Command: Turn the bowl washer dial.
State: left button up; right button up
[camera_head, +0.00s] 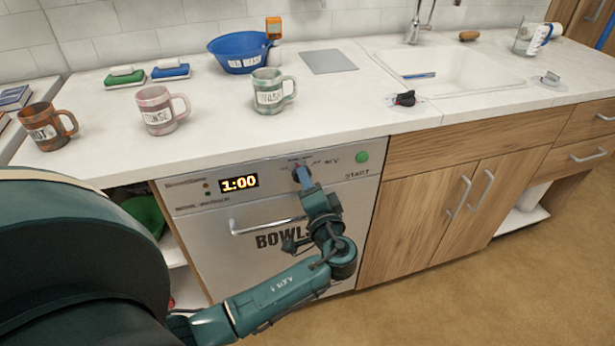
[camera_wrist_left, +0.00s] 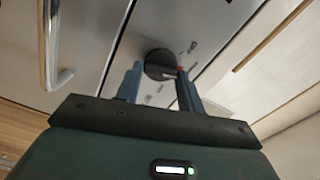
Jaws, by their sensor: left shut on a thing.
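The bowl washer (camera_head: 210,245) is a light front panel under the counter, marked "BOWLS". Its display (camera_head: 239,183) reads 1:00. My left gripper (camera_head: 302,178) is at the dial on the upper panel and hides most of it in the head view. In the left wrist view the dial (camera_wrist_left: 158,57) is a round black knob with a red mark near its right edge. The two fingers of the left gripper (camera_wrist_left: 160,72) stand on either side of the dial, shut on it. My right gripper is not in view.
A green start button (camera_head: 362,157) lies right of the dial. A bar handle (camera_head: 275,224) crosses the door below and shows in the left wrist view (camera_wrist_left: 50,45). Mugs, a blue bowl (camera_head: 238,54) and a sink (camera_head: 450,68) are on the counter (camera_head: 335,115) above.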

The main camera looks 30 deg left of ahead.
pick_arm(q)
jog(key=m+p, duration=0.4)
jog(key=m, duration=0.3)
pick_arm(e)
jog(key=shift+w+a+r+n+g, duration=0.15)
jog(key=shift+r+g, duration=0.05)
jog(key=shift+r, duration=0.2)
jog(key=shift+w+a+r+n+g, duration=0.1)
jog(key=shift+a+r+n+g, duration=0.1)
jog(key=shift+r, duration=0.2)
pick_arm(q)
jog(key=shift+f+m+p, duration=0.1)
jog(key=shift+m+p, duration=0.2)
jog(key=shift+m, duration=0.1)
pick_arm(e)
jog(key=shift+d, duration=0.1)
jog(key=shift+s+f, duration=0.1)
pick_arm(q)
jog(key=o, duration=1)
jog(key=shift+d, duration=0.1)
jog(key=v, duration=0.7)
jog(key=shift+s+b, duration=0.2)
jog(key=shift+b, duration=0.1)
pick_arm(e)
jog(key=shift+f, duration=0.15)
pick_arm(q)
jog(key=shift+d, duration=0.1)
